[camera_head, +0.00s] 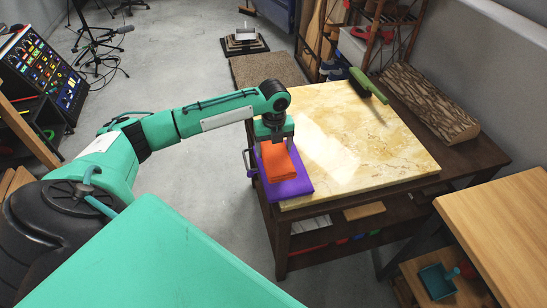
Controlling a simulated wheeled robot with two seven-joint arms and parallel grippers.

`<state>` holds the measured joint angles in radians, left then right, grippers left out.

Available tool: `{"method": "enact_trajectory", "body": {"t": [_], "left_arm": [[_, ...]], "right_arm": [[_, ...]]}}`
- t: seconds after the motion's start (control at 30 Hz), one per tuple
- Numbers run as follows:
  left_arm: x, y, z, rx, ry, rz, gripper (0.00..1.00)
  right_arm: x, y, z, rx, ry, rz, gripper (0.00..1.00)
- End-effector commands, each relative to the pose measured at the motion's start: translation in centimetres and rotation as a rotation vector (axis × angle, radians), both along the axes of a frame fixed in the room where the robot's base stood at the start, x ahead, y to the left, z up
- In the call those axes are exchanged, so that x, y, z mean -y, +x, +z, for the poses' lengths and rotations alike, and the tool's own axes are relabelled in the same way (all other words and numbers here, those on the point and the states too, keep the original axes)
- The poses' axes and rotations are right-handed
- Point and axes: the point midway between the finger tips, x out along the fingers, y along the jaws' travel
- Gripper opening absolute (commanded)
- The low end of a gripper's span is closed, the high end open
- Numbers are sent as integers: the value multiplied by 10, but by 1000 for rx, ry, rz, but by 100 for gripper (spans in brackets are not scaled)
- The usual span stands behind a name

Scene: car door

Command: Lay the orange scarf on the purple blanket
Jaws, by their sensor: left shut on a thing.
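The orange scarf (279,164) is a small folded pad. It lies over the folded purple blanket (292,188) at the near left corner of the marble-topped table; whether it rests fully on the blanket I cannot tell. My left gripper (274,146) points down at the scarf's far end, with its fingers on either side of it, shut on the scarf. The fingers hide part of the scarf's far edge. My right gripper is not in view.
The marble slab (350,135) is mostly clear. A green-handled brush (367,85) lies at its far edge, with a bark-covered log (430,100) behind. A wooden table (500,225) stands at the right. Shoe shelves (385,35) stand at the back.

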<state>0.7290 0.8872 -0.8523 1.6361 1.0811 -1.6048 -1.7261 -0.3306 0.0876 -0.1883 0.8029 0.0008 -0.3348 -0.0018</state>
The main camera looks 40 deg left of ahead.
Motion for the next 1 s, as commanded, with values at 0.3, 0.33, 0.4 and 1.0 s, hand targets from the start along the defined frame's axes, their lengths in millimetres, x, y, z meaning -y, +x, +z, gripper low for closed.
{"method": "enact_trajectory", "body": {"t": [0.3,0.33,0.4,1.0], "left_arm": [[1,0,-28,-1,-1,0,51],[1,0,-33,-1,0,0,51],[0,0,-44,-1,0,1,51],[0,0,-59,1,0,0,99]], "right_arm": [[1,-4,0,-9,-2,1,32],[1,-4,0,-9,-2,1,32],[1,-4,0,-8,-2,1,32],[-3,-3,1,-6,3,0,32]]}}
